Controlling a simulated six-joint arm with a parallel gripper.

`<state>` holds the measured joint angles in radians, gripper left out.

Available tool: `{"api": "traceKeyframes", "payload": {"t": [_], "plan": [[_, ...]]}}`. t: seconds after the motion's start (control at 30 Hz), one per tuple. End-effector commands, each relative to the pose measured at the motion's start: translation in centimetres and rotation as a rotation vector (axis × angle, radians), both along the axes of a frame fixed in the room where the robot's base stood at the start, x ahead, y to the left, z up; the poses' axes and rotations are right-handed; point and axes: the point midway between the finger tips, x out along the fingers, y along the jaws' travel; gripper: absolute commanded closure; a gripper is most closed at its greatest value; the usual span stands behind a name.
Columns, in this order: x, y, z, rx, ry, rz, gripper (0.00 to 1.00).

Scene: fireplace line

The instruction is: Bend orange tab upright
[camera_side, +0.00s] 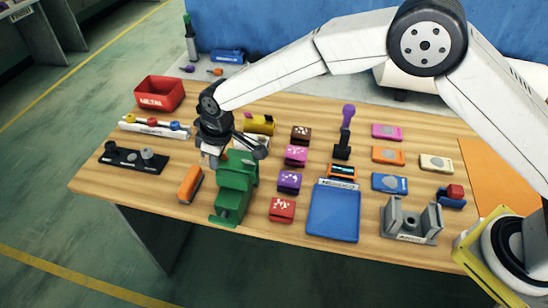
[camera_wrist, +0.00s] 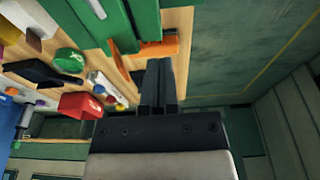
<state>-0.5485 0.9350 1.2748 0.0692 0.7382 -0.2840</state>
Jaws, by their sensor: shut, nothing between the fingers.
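A green vise-like fixture (camera_side: 235,185) stands at the front left of the table; part of it fills the upper left of the wrist view (camera_wrist: 85,22). An orange bar-shaped piece (camera_side: 190,184) lies just left of the fixture. In the wrist view an orange strip (camera_wrist: 158,47) shows beside the green body, just beyond my fingertips; I cannot tell whether it is the tab or that bar. My gripper (camera_side: 217,158) is shut and empty, over the fixture's upper left side. Its fingers (camera_wrist: 158,65) point at the orange strip; contact is unclear. The arm partly hides the fixture's top.
A red bin (camera_side: 159,93) stands at the back left. Black (camera_side: 133,157) and white (camera_side: 155,126) holders lie on the left. Several coloured blocks, a blue tray (camera_side: 333,212) and a grey bracket (camera_side: 411,220) stand to the right. The table's front edge is close to the fixture.

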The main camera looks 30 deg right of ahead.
Motion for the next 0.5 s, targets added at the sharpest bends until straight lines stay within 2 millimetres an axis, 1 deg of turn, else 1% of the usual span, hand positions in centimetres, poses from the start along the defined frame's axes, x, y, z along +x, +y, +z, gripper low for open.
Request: {"api": "traceKeyframes", "payload": {"t": [0.5], "plan": [[0.82,-0.80,-0.02,0.000,0.000,-0.002,1.00]]}}
